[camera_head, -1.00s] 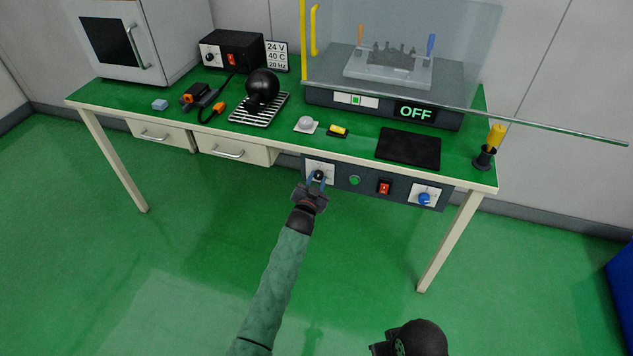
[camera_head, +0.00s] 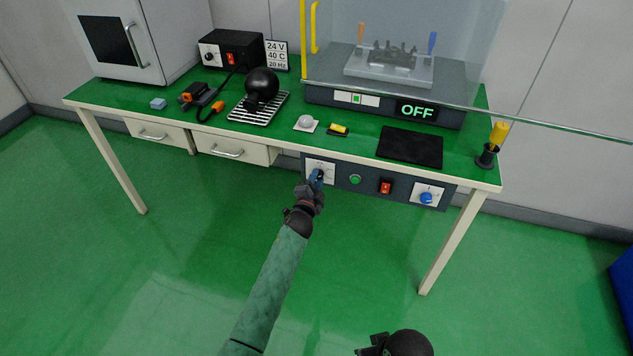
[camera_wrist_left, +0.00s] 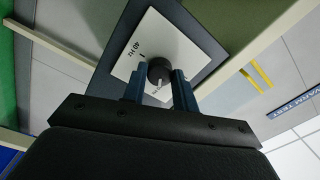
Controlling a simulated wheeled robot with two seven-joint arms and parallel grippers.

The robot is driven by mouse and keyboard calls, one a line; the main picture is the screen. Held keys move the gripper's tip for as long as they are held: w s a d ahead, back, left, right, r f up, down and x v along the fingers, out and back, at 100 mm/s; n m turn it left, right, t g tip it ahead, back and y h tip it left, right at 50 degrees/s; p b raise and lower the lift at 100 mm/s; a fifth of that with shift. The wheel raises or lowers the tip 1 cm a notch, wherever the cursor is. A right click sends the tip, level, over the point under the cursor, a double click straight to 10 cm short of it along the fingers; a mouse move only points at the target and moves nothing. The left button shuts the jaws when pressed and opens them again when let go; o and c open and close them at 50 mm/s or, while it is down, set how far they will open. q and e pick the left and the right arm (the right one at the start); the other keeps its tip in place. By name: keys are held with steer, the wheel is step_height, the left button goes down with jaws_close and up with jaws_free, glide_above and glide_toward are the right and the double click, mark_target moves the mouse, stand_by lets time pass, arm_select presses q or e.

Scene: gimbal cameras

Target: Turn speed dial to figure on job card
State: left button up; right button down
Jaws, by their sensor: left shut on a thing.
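The speed dial, a dark round knob on a white plate (camera_head: 320,170), is at the left end of the panel under the bench's front edge. My left gripper (camera_head: 317,178) is shut on the knob (camera_wrist_left: 159,70). In the left wrist view, its two blue fingers (camera_wrist_left: 158,88) stand either side of the knob. A white pointer line shows on the knob, and "40 Hz" is legible on the tilted plate (camera_wrist_left: 150,35); other marks are partly hidden. The job card (camera_head: 277,54) at the back of the bench reads 24 V, 40 C, 20 Hz.
The panel also carries a green button (camera_head: 355,179), a red switch (camera_head: 386,187) and a blue knob (camera_head: 426,198). The display (camera_head: 417,111) above reads OFF. A black mat (camera_head: 410,146) and a yellow-handled tool (camera_head: 498,133) are on the bench. Floor below is clear.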

arm_select(q)
steer(key=shift+m, duration=0.3)
arm_select(e)
steer(key=shift+w+a+f, duration=0.1)
steer(key=shift+a+f, duration=0.05)
steer(key=shift+a, duration=0.15)
steer(key=shift+d, duration=0.1)
arm_select(q)
steer(key=o, duration=0.9)
steer(key=shift+o, duration=0.3)
arm_select(e)
steer(key=shift+d, duration=0.1)
arm_select(q)
steer(key=shift+s, duration=0.1)
steer(key=b+v, duration=0.1)
steer(key=v, duration=0.6)
steer(key=shift+s, duration=0.3)
arm_select(e)
steer(key=shift+w+a+f+t+y, duration=0.15)
steer(key=shift+w+a+f, duration=0.05)
steer(key=shift+a+f, duration=0.25)
steer(key=shift+w+a+f+t+y, duration=0.15)
steer(key=shift+a+f, duration=0.3)
